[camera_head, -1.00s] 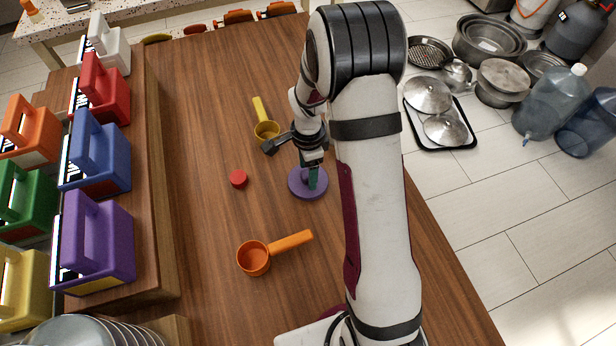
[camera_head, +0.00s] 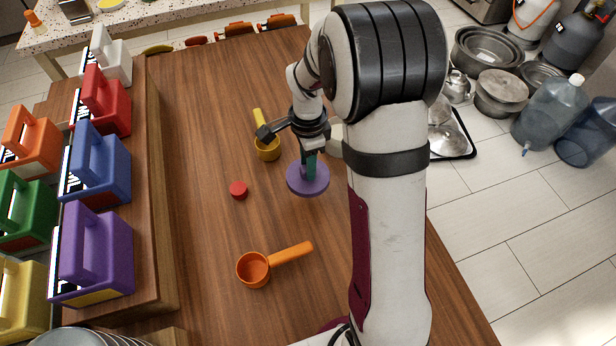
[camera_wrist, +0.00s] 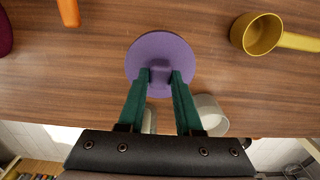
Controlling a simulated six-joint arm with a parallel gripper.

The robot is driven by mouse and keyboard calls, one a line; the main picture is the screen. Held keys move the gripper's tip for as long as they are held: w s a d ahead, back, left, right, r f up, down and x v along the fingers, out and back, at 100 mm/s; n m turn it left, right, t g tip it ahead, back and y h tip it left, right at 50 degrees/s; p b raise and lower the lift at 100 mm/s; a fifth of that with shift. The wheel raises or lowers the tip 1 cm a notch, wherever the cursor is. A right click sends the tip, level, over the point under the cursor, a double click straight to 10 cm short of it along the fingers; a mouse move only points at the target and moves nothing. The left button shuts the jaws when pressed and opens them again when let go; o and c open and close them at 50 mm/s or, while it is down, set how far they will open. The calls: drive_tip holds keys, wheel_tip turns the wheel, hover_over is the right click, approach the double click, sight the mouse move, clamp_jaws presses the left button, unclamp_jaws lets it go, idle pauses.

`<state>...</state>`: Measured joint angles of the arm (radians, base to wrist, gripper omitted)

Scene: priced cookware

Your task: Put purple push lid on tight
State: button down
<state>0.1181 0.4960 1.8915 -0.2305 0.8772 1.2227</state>
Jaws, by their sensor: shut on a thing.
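The purple push lid (camera_head: 298,186) is a round disc with a raised knob in its middle. It also shows in the wrist view (camera_wrist: 160,47). My gripper (camera_wrist: 161,78) has its green fingers shut on the knob, one on each side. In the head view my gripper (camera_head: 311,165) holds the lid roughly level, seemingly above the table. A pale grey-white round container (camera_wrist: 210,113) is partly hidden behind the right finger in the wrist view. In the head view a pale thing (camera_head: 336,136) shows beside my wrist, mostly hidden by the arm.
A yellow scoop (camera_head: 268,149) lies beyond the lid. A red cap (camera_head: 238,189) and an orange scoop (camera_head: 254,269) lie on the wooden table (camera_head: 215,120). Coloured handled boxes (camera_head: 95,255) line the left shelf. The table's middle left is mostly clear.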

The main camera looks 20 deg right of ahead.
drive_tip(key=r, duration=0.2)
drive_tip(key=w+r, duration=0.1)
drive_tip(key=shift+d, duration=0.4)
drive_tip(key=shift+w+d+r, duration=0.15)
drive_tip(key=shift+w+d, duration=0.25)
drive_tip(key=shift+w, duration=0.2)
drive_tip(key=shift+w+d+r, duration=0.1)
drive_tip(key=shift+w+d, duration=0.3)
drive_tip(key=shift+w, duration=0.15)
drive_tip(key=w+d+r, duration=0.1)
drive_tip(key=w+d, duration=0.7)
drive_tip(key=d, duration=0.3)
drive_tip(key=shift+w+r, duration=0.15)
drive_tip(key=shift+r, duration=0.15)
drive_tip(key=shift+f, duration=2.3)
drive_tip(key=shift+f, duration=0.7)
drive_tip(key=c, duration=0.5)
unclamp_jaws()
